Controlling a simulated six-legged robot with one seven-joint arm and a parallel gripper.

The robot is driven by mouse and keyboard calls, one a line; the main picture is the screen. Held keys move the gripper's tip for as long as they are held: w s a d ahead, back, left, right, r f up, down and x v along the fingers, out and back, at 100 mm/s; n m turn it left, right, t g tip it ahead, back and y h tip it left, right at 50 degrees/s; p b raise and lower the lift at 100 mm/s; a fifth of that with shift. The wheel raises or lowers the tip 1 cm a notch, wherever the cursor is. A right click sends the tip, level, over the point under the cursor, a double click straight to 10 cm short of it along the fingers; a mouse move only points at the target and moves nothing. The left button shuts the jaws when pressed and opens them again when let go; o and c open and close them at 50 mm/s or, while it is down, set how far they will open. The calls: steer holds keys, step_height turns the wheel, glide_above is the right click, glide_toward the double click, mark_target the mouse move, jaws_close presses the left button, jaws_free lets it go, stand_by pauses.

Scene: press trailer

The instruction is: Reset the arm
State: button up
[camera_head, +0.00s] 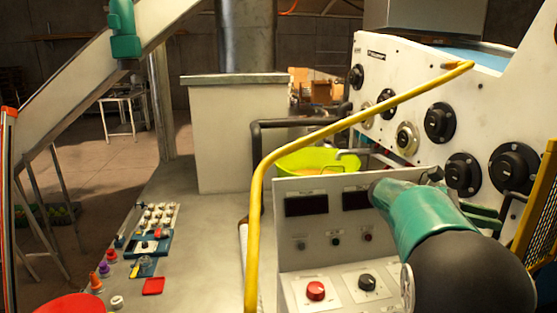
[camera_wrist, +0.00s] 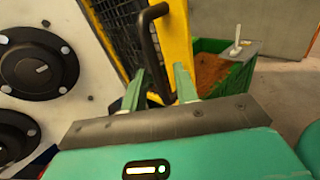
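My gripper (camera_wrist: 160,78) shows in the wrist view with its two green fingers apart and a clear gap between them. Nothing is visibly clamped in it. A black bar handle (camera_wrist: 148,38) on a yellow-framed mesh guard (camera_wrist: 177,35) appears beyond and between the fingertips; I cannot tell whether they touch it. In the head view my teal arm reaches over the right side of the control box, and the gripper (camera_head: 484,215) is partly hidden behind it, near the white panel with black knobs (camera_head: 440,122). The yellow mesh guard (camera_head: 541,225) stands at the right edge.
A control box (camera_head: 330,255) with a red knob stands below my arm. A yellow rail (camera_head: 256,215) curves across the middle. A lime bowl (camera_head: 318,160) sits behind the box. Small parts (camera_head: 155,215) lie on the left counter. A green crate (camera_wrist: 238,80) stands on the floor.

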steer(key=s+a+f+m+t+y, duration=0.4)
steer(key=s+a+y, duration=0.1)
steer(key=a, duration=0.4)
steer(key=s+a+f+m+t+y, duration=0.4)
steer(key=s+a, duration=0.3)
steer(key=a, duration=0.2)
steer(key=s+a+f+m+t+y, duration=0.3)
steer(key=s+a+f+t+y, duration=0.2)
steer(key=a, duration=0.5)
steer(key=shift+s+f+m+t+y, duration=0.3)
steer(key=shift+s+m+t+y, duration=0.1)
steer(key=shift+s+t+y, duration=0.25)
steer(key=shift+d, duration=0.15)
